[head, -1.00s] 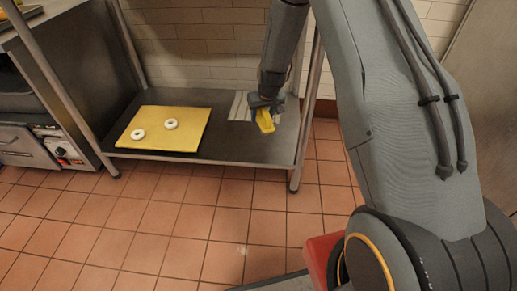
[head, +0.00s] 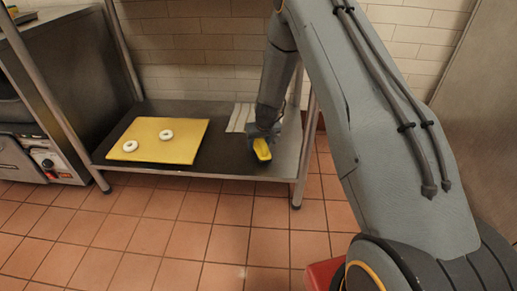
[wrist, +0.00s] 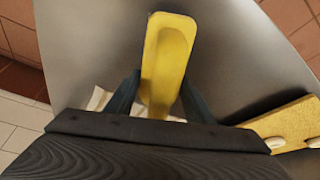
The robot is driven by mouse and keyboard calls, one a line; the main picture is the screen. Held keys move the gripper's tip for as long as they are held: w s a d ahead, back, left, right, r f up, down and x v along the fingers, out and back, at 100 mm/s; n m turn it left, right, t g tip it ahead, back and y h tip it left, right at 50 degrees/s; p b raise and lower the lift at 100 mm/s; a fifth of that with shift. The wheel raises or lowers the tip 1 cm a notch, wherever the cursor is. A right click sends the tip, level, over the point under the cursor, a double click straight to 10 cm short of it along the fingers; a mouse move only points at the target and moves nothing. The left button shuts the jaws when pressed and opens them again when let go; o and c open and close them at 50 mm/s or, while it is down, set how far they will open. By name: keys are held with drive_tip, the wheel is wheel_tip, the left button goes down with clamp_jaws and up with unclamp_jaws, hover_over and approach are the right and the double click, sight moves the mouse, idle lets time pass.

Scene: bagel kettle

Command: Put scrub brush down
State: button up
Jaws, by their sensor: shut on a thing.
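The yellow scrub brush (head: 262,150) is in my gripper (head: 258,138), over the right part of the dark lower shelf (head: 225,165). In the wrist view the yellow brush (wrist: 168,55) lies lengthwise between the two dark fingers of my gripper (wrist: 152,95), which are shut on it. Its near end is partly hidden by the gripper body. The brush is close above the shelf or touching it; I cannot tell which. Its bristles do not show.
A yellow board (head: 185,150) with two white rings (head: 166,135) lies on the shelf's left part. A pale striped cloth (head: 238,118) lies behind my gripper. Metal posts (head: 303,155) stand at the shelf's corners. The shelf between board and brush is clear.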

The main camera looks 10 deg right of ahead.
drive_tip(key=shift+f, duration=0.45)
drive_tip(key=shift+f+b, duration=0.1)
drive_tip(key=shift+b, duration=0.2)
drive_tip(key=o, duration=1)
drive_tip(key=shift+c, duration=0.2)
